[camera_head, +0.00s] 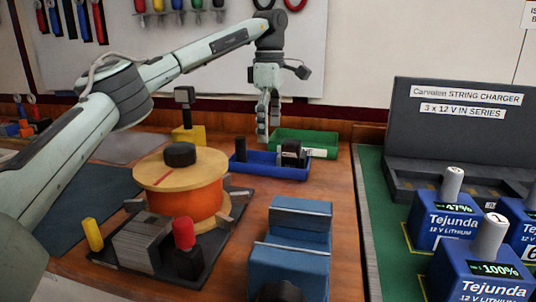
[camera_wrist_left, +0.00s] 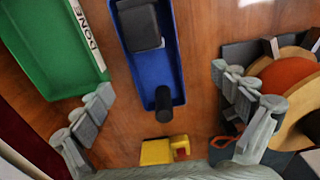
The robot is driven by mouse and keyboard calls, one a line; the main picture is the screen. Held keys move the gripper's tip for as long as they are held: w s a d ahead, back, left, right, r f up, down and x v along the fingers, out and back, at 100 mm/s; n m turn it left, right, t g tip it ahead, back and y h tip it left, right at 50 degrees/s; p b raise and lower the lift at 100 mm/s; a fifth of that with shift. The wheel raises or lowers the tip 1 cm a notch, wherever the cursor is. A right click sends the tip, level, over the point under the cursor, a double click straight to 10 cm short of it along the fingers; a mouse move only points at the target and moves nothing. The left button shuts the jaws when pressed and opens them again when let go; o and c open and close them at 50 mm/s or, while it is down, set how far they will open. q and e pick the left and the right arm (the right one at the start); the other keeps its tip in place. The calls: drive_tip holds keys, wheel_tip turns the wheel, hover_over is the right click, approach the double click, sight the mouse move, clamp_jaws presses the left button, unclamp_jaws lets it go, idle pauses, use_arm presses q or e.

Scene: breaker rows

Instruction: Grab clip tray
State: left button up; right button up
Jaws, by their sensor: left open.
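A blue tray (camera_head: 268,172) stands on the wooden bench, in front of a green tray (camera_head: 312,136) with a white label. The blue tray holds a black cylinder (camera_head: 240,149) at its left end and a dark blocky piece (camera_head: 292,152) toward its right. No label naming a clip tray can be read. In the left wrist view the blue tray (camera_wrist_left: 156,68) lies between the spread fingers, and the green tray (camera_wrist_left: 45,45) beside it reads DONE. My left gripper (camera_head: 268,122) is open and empty, pointing down above the far side of the blue tray. My right gripper is not in view.
A yellow block (camera_head: 188,134) with a black top stands left of the blue tray. An orange spool (camera_head: 182,190) on a dark base and a blue vise-like block (camera_head: 298,235) are nearer. Batteries (camera_head: 445,220) and a charger (camera_head: 455,130) stand at right.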

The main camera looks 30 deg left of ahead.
sight(267, 154)
use_arm(q)
drive_tip(key=shift+w+a+f, duration=0.1)
drive_tip(key=shift+w+f, duration=0.05)
drive_tip(key=shift+f, duration=1.25)
drive_tip(key=f, duration=0.2)
drive_tip(key=a+f, duration=0.1)
drive_tip(key=shift+w+f, duration=0.15)
drive_tip(key=shift+f, duration=0.75)
drive_tip(key=c, duration=1.3)
drive_tip(key=shift+w+r, duration=0.1)
drive_tip(key=shift+c, duration=1.2)
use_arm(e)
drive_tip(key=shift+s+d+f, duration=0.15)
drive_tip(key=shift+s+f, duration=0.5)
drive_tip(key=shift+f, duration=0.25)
use_arm(q)
drive_tip(key=shift+r, duration=0.15)
